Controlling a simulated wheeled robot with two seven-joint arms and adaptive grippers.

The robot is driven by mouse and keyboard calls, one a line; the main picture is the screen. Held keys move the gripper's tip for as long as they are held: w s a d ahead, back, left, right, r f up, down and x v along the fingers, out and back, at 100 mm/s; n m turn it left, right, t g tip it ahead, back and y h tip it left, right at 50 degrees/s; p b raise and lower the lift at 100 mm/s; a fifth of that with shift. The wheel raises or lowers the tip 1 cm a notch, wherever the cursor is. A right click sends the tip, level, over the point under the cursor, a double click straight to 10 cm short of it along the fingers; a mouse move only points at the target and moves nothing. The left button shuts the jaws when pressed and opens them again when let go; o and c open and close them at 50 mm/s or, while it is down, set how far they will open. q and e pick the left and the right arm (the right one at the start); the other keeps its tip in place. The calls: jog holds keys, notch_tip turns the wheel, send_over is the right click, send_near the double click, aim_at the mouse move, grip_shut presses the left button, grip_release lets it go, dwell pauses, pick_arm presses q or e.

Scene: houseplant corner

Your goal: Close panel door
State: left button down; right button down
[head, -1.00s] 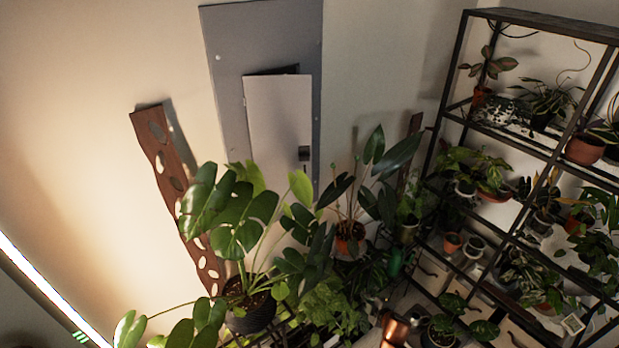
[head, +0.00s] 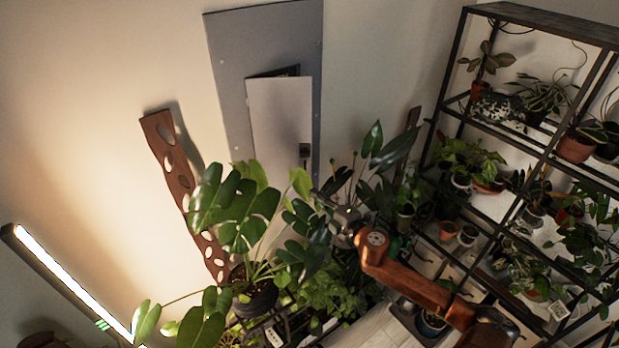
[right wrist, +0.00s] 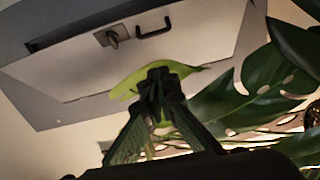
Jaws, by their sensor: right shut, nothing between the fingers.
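The panel door (head: 276,115) is a pale door in a grey wall panel (head: 235,60). It stands ajar, with a dark gap along its top edge. A dark latch (head: 305,150) sits at its right edge. My right gripper (head: 318,196) is below the latch, among the leaves, apart from the door as far as I can tell. In the right wrist view my right gripper (right wrist: 157,76) is shut and empty, in front of a green leaf. The door (right wrist: 195,50), a latch plate (right wrist: 112,37) and a dark handle (right wrist: 154,27) show beyond it. My left gripper is out of view.
A large potted plant (head: 240,205) spreads leaves over the door's lower part. A shelf rack (head: 540,155) full of plants stands at the right. A brown board with holes (head: 180,185) leans on the wall. A lit bar lamp (head: 70,280) is at the left.

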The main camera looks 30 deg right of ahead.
jog(key=w+d+p, duration=0.1)
jog(key=w+d, duration=0.1)
jog(key=w, duration=0.6)
jog(key=shift+w+p, duration=0.15)
jog(key=shift+p, duration=0.2)
jog(key=shift+w+d+f, duration=0.1)
jog(key=shift+d, duration=0.05)
